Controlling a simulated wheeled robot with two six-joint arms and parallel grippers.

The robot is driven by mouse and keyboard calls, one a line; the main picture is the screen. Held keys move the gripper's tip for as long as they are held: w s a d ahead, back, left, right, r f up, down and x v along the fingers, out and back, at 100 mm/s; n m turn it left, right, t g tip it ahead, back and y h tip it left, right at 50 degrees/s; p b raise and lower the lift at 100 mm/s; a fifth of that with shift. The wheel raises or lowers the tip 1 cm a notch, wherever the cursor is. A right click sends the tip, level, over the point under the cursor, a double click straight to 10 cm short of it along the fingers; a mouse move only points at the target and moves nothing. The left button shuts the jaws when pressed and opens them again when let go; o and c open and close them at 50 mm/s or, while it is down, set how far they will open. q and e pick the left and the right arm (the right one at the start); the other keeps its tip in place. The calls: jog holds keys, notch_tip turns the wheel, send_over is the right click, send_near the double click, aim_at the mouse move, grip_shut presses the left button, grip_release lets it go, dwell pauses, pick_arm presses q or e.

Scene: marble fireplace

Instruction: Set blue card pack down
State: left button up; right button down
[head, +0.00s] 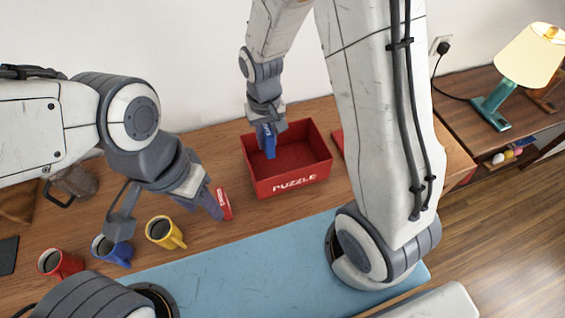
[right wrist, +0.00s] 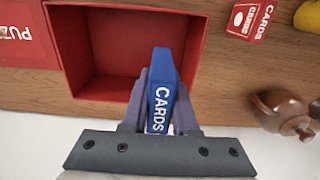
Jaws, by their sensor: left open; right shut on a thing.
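The blue card pack (head: 266,141) is held in my right gripper (head: 267,126) at the left end of the open red puzzle box (head: 288,183). In the right wrist view the blue pack (right wrist: 161,88) sits between the fingers (right wrist: 160,100), its "CARDS" side showing, near one side wall of the red box (right wrist: 75,70). I cannot tell whether the pack touches the box. My left gripper (head: 165,212) is open and empty, with one finger beside a red card pack (head: 225,204). That red pack also shows in the right wrist view (right wrist: 250,19).
Red (head: 60,264), blue (head: 112,250) and yellow (head: 164,232) mugs stand at the front left. A flat red puzzle item (right wrist: 22,38) lies beside the box. A brown wooden object (right wrist: 285,108) stands behind the red pack. A blue mat (head: 240,262) lies in front, bare.

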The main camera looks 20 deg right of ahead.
jog(key=shift+w+f, duration=0.15)
jog(key=shift+f, duration=0.4)
jog(key=shift+w+f, duration=0.15)
jog(key=shift+f, duration=0.35)
send_over(269, 171)
notch_tip(269, 171, down, 10)
jog(key=shift+r, duration=0.25)
jog(key=shift+f, duration=0.2)
jog(key=c, duration=0.7)
grip_release()
